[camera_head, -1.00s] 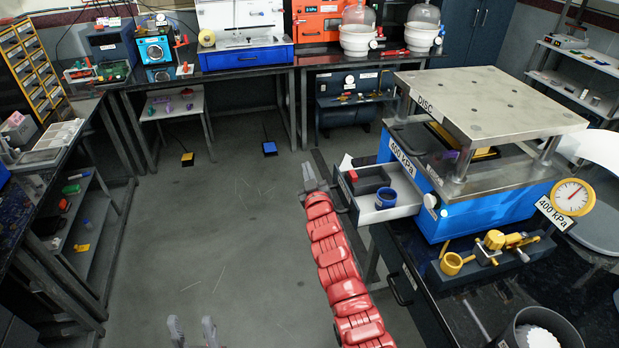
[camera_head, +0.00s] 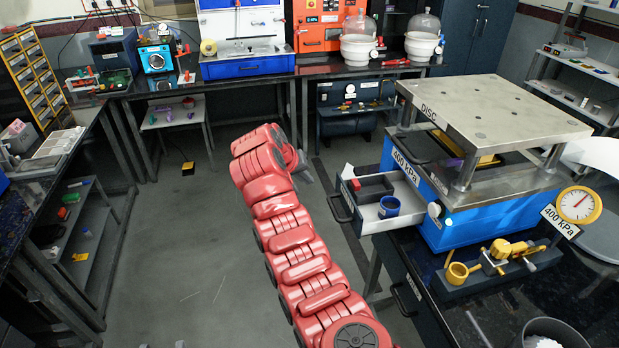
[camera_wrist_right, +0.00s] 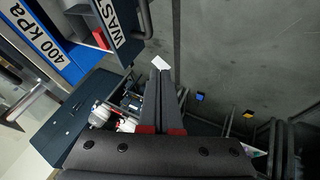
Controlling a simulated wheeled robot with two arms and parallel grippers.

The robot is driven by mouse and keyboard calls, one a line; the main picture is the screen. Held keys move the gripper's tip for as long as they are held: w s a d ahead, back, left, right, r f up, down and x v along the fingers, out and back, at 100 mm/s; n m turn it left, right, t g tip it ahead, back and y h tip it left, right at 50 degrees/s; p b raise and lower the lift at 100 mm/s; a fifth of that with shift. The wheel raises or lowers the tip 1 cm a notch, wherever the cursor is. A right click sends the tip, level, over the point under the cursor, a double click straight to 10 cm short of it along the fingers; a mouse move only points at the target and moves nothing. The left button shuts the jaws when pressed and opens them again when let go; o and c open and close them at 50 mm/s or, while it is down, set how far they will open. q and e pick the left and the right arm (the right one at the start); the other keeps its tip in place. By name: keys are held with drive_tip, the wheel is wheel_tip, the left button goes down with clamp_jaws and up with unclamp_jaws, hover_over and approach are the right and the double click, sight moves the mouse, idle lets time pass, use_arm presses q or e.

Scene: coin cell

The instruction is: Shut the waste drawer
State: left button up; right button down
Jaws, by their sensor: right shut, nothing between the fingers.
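The waste drawer (camera_head: 408,203) stands open, pulled out to the left from the blue press (camera_head: 480,205) in the head view. It holds a dark divided tray (camera_head: 372,187) with a red piece and a blue ring-shaped cup (camera_head: 389,206). Its dark handle (camera_head: 340,208) is on its front. In the right wrist view the drawer front (camera_wrist_right: 118,22) shows a cut-off WAST label. My right gripper (camera_head: 303,172) is shut and empty, left of the drawer front and apart from it, partly hidden by my red arm. My left gripper (camera_head: 161,346) shows only separated tips at the bottom edge.
The press has a steel top plate (camera_head: 490,110) and a gauge (camera_head: 578,204). A yellow fixture (camera_head: 500,258) stands on the dark bench in front. Open floor (camera_head: 190,240) lies left of my right arm. A far bench (camera_head: 230,80) runs along the back.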

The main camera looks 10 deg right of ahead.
drive_tip(key=w+d+f+p, duration=0.3)
drive_tip(key=d+f+p, duration=0.1)
drive_tip(key=d+f, duration=0.2)
drive_tip(key=shift+d+f, duration=0.15)
drive_tip(key=shift+d, duration=0.65)
drive_tip(key=shift+w, duration=0.15)
